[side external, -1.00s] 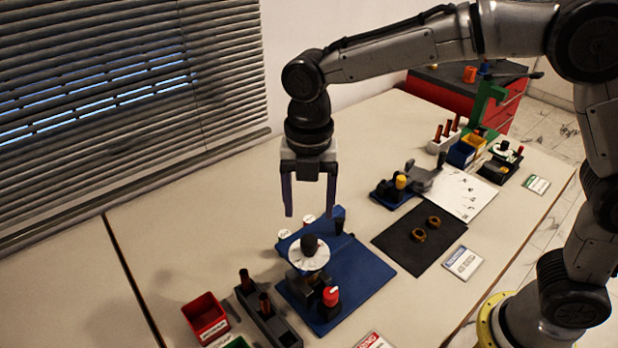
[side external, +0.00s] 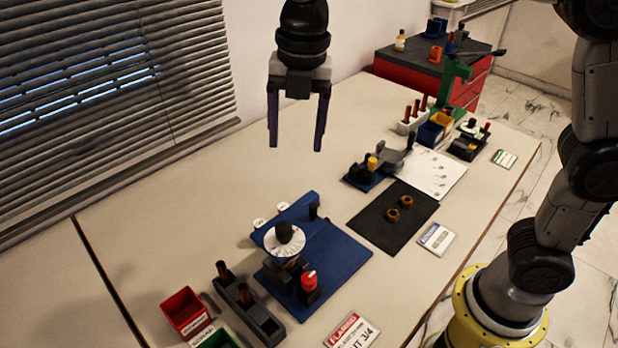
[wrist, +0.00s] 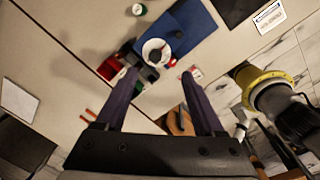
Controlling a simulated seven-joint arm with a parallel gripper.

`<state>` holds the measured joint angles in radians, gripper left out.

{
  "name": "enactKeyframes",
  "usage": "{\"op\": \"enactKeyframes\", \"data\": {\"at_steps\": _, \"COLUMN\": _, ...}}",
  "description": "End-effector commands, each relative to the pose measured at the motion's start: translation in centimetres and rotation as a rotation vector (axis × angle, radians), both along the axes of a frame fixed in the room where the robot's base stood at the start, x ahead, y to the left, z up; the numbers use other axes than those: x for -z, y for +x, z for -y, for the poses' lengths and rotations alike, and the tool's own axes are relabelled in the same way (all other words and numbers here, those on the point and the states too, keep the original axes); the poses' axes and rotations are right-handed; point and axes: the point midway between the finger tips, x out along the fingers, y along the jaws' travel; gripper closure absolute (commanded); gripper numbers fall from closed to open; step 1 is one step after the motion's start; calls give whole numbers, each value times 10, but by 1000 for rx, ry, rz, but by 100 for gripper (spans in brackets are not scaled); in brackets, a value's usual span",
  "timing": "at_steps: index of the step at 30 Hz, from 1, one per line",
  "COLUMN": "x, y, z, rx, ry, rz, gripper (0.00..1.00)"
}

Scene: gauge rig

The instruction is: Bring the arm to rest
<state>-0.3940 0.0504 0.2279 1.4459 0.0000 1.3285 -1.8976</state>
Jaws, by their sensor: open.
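My gripper (side external: 297,148) hangs fingers-down above the workbench in the side external view, raised well clear of everything on it. Its two dark fingers are apart with nothing between them. The fingers (wrist: 158,72) also show apart and empty in the wrist view. Below and in front of it stands the gauge rig on a blue base plate (side external: 335,262), with a white round dial (side external: 285,247) topped by a dark knob and a block with a red cap (side external: 309,281). The blue plate also shows at the top of the wrist view (wrist: 200,28).
A red bin (side external: 184,312) and a dark holder with brown pegs (side external: 250,312) stand at the front left. A black mat (side external: 385,225) carries two brass rings. A green stand (side external: 452,80) is at the back right.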

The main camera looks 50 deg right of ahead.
Motion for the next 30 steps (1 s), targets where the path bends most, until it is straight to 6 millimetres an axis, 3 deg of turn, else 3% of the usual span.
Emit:
{"op": "enactKeyframes", "data": {"at_steps": 3, "x": -31, "y": -30, "z": 46, "rx": 125, "ry": 33, "rz": 74, "gripper": 30}}
{"op": "enactKeyframes", "data": {"at_steps": 6, "x": -42, "y": -62, "z": 79, "rx": 330, "ry": 72, "rz": 131, "gripper": 30}}
{"op": "enactKeyframes", "data": {"at_steps": 12, "x": -35, "y": -130, "z": 127, "rx": 870, "ry": 199, "rz": 226, "gripper": 30}}
{"op": "enactKeyframes", "data": {"at_steps": 21, "x": 17, "y": -197, "z": 153, "rx": 1640, "ry": 441, "rz": 263, "gripper": 30}}
{"op": "enactKeyframes", "data": {"at_steps": 27, "x": 47, "y": -208, "z": 153, "rx": 2016, "ry": 552, "rz": 203, "gripper": 30}}
{"op": "enactKeyframes", "data": {"at_steps": 30, "x": 48, "y": -206, "z": 153, "rx": 2128, "ry": 599, "rz": 188, "gripper": 30}}
